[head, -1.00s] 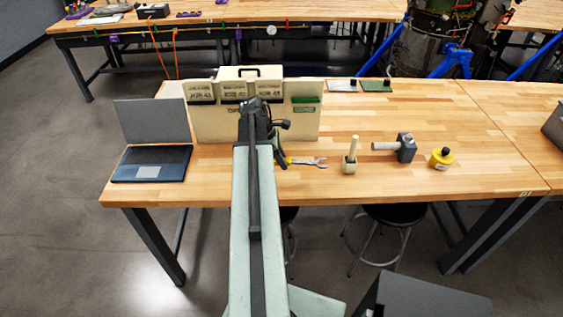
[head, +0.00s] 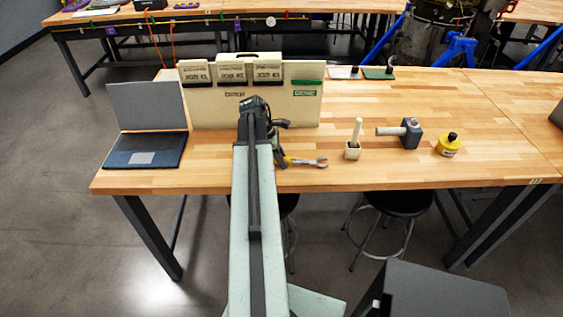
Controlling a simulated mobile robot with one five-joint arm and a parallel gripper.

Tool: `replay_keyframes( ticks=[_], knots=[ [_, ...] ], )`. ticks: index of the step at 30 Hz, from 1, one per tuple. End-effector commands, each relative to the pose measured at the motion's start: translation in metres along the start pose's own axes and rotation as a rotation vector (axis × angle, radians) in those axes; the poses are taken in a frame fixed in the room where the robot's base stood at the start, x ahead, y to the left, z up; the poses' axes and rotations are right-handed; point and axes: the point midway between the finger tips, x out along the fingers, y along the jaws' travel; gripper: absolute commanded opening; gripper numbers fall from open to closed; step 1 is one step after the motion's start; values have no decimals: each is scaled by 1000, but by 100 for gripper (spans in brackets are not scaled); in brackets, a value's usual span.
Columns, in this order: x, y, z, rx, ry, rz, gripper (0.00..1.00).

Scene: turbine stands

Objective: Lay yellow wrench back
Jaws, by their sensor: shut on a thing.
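The wrench (head: 306,162) shows its silver open-ended head and a short stretch of yellow handle near my gripper. It points right, at or just above the front part of the wooden table (head: 350,184); I cannot tell whether it touches the wood. My gripper (head: 281,157) is at the end of my arm, shut on the wrench's handle. My arm hides most of the gripper and the rest of the handle.
A cream board (head: 215,108) with several bins stands behind my gripper. A laptop (head: 145,150) is at left. Stools (head: 390,201) are below.

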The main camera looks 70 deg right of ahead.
Motion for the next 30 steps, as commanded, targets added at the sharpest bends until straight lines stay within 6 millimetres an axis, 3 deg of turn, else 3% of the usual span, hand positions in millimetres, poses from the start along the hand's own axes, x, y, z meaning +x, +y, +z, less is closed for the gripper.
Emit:
replay_keyframes(
  ticks=[27,28,30],
  knots=[
    [19,-5,-6,-1,5,-8,0],
    [19,-5,-6,-1,5,-9,33],
    [19,-5,-5,0,5,-9,50]
  ],
)
